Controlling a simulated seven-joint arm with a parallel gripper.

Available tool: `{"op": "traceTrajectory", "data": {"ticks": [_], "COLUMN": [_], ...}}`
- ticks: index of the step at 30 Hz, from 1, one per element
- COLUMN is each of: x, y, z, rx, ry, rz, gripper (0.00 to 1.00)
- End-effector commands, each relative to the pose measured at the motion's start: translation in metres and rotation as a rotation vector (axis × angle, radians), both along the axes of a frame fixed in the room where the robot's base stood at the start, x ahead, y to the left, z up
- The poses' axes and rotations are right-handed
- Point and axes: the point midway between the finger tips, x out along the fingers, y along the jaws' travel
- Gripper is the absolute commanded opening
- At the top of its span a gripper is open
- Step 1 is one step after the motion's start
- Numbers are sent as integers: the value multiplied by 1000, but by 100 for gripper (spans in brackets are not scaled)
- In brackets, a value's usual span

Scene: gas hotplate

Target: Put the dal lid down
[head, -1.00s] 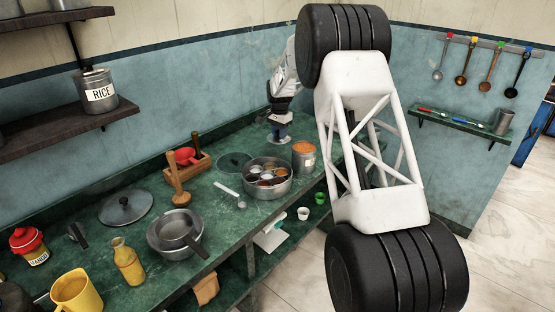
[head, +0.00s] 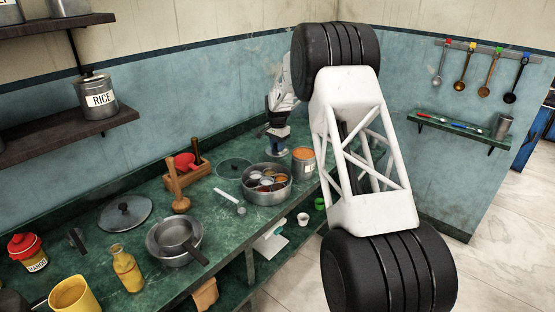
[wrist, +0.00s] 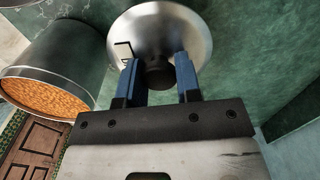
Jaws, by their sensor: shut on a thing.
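The dal lid (wrist: 190,30) is a shiny metal disc with a black knob (wrist: 160,75). In the wrist view my gripper (wrist: 160,68) has its two blue fingers closed on the knob. In the head view my gripper (head: 277,142) is at the back of the green counter, with the lid (head: 276,151) below it. The open dal tin (head: 303,160) stands to its right, and in the wrist view the tin (wrist: 75,45) shows orange dal inside. Whether the lid touches the counter is hard to tell.
A round spice box (head: 267,190) with several small bowls stands in front of the lid. A dark-rimmed glass lid (head: 234,168) lies to its left. A wooden caddy (head: 190,172), a pan (head: 174,238) and a pot lid (head: 125,213) are farther left. The blue wall stands behind.

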Motion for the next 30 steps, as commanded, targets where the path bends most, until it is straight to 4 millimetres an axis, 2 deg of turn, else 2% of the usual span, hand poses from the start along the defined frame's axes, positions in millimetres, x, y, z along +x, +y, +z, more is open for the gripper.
{"op": "traceTrajectory", "data": {"ticks": [6,20,30], "x": [0,0,0], "y": [0,0,0], "z": [-24,-30,-62], "rx": [0,0,0], "ry": [0,0,0], "rz": [0,0,0], "gripper": [9,9,9]}}
